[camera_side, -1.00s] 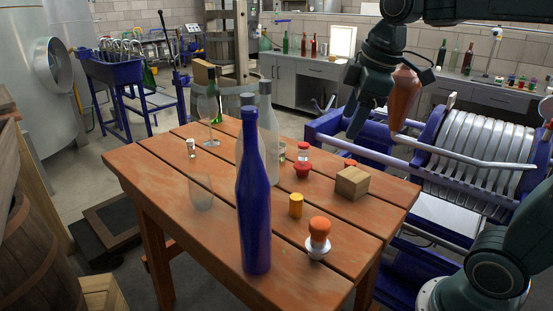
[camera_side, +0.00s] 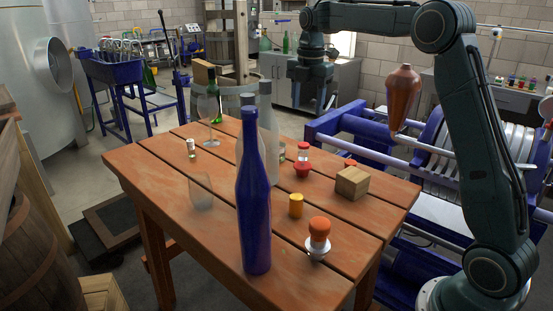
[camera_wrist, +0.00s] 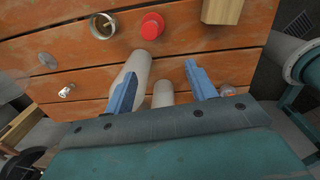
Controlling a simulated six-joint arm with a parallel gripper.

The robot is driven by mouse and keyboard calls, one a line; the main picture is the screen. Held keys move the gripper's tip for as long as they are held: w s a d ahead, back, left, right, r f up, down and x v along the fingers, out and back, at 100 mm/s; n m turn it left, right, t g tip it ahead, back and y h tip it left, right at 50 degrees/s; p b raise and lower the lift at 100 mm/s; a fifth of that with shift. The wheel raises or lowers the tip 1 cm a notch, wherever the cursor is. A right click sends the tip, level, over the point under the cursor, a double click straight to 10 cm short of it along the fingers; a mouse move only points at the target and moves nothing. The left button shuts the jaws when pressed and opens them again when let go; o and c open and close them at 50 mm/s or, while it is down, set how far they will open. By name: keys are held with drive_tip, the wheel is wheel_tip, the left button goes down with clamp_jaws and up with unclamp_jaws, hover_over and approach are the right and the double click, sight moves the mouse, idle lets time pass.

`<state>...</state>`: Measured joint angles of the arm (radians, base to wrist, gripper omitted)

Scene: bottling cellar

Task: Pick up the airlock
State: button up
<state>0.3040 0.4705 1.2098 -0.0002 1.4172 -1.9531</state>
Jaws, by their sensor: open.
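In the side view a small clear piece with a red cap (camera_side: 303,148) stands directly behind or on a red base (camera_side: 301,171); I take this for the airlock, but cannot be sure. A red round top (camera_wrist: 152,26) shows in the wrist view, beyond my fingertips. My gripper (camera_side: 309,102) is raised above the far side of the table (camera_side: 160,168). In the wrist view my gripper (camera_wrist: 160,72) has its two blue fingers apart. Two pale cylinders (camera_wrist: 163,94) show near the fingers; I cannot tell what they are or whether they are held.
A tall blue bottle (camera_side: 255,205) stands in front, with a frosted bottle (camera_side: 267,130) behind it. A wooden block (camera_side: 352,183), a yellow cylinder (camera_side: 296,206) and an orange-topped stopper (camera_side: 319,232) stand on the right. A tumbler (camera_side: 201,192) and a wine glass (camera_side: 209,108) stand left.

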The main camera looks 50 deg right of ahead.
sight(304, 144)
drive_tip(key=shift+w+d+f+n+g, duration=0.3)
drive_tip(key=shift+w+d+f+n, duration=0.75)
drive_tip(key=shift+d+f, duration=0.15)
drive_tip(key=shift+f, duration=0.1)
drive_tip(key=shift+f, duration=4.2)
drive_tip(key=shift+w+f, duration=0.1)
drive_tip(key=shift+f, duration=2.5)
drive_tip(key=c, duration=1.1)
